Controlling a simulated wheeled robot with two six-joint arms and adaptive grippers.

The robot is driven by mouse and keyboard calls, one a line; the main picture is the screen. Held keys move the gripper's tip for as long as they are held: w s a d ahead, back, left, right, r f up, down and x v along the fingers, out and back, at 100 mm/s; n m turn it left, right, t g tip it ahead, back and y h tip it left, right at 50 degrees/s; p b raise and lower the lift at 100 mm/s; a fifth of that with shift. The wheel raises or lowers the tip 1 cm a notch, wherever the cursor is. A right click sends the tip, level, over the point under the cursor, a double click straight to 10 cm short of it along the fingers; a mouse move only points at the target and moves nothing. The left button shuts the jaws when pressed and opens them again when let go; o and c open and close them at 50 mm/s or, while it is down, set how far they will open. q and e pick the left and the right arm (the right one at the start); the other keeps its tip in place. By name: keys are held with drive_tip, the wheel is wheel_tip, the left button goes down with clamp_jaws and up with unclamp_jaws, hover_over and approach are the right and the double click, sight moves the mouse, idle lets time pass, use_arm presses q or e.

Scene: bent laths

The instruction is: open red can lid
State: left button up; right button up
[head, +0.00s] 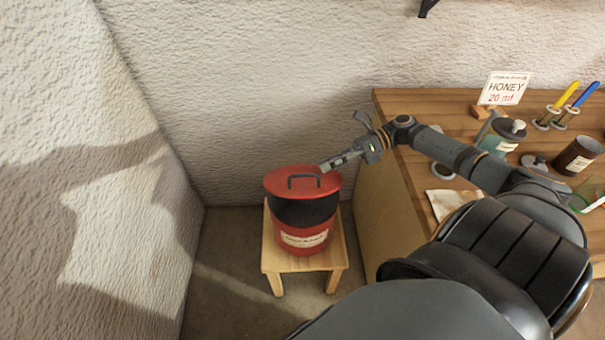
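The red can (305,238) has a black band and a pale label and stands upright on a small wooden stool (272,250). Its red lid (279,180) sits on top, with a dark bail-shaped handle (303,178) standing up from it. My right gripper (343,141) is behind and to the right of the lid, with its two fingers spread wide apart and nothing between them. One fingertip overlaps the lid's back right edge; I cannot tell whether it touches. My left gripper is not in view.
A wooden table (392,125) stands to the right. It bears a honey sign (505,88), a dark brown jar (576,155), a glass jar (500,135) and yellow- and blue-handled tools. Rough white walls close off the left and back. The floor left of the stool is clear.

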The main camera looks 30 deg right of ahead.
sight(302, 175)
drive_tip(key=b+x, duration=0.1)
drive_tip(key=x, duration=0.7)
drive_tip(key=shift+w+f, duration=0.1)
clamp_jaws()
